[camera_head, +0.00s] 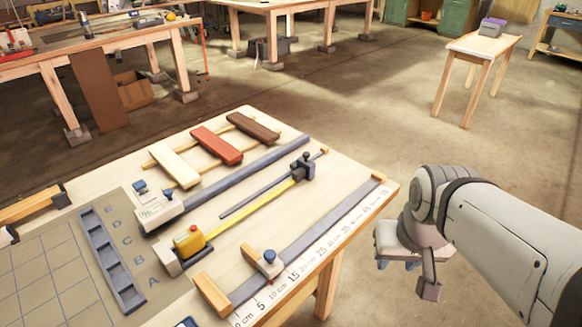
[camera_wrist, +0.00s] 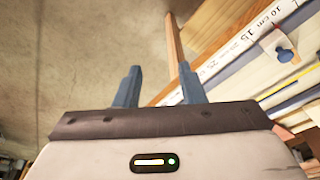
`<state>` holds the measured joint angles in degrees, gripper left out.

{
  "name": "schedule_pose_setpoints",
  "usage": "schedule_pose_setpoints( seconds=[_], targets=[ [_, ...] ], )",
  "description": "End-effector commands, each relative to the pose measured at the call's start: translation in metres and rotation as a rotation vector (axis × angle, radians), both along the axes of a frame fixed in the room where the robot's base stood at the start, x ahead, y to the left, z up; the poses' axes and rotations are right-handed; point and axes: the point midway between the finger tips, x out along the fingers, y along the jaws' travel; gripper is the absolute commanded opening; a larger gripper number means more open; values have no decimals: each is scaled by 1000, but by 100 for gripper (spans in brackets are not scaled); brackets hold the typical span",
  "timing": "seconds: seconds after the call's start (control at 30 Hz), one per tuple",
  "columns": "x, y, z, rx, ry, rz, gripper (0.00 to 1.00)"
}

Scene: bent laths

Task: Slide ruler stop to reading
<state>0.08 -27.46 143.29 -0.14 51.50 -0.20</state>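The ruler (camera_head: 330,230) is a dark rail with a white printed scale along the front edge of the workbench, between wooden end blocks. The ruler stop (camera_head: 268,262) is a pale block with a blue knob and a red pointer, on the rail near the low end. Its pointer is around the 10 cm label; the exact reading is too small to tell. In the wrist view the stop (camera_wrist: 276,42) shows at upper right. My gripper (camera_head: 398,266) is off the bench's right edge, apart from the stop. Its two blue fingers (camera_wrist: 158,84) are spread and empty.
On the bench (camera_head: 355,172) are a yellow slider on a yellow strip (camera_head: 190,241), a dark clamp (camera_head: 303,167), three coloured slats (camera_head: 216,145) and a lettered tray (camera_head: 112,262). Open floor (camera_head: 370,100) lies beyond the bench. A small table (camera_head: 485,45) stands at back right.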

Motion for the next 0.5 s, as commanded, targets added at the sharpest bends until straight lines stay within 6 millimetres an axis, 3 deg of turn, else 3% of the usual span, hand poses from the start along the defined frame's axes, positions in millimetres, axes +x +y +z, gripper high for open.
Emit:
schedule_pose_setpoints(
  seconds=[0.23,0.37,0.47,0.5],
  targets=[
    [0,0,0,0,-1,0,36],
    [2,3,1,2,4,2,45],
    [13,15,6,9,22,14,47],
    [19,30,8,13,34,25,47]
  ],
)
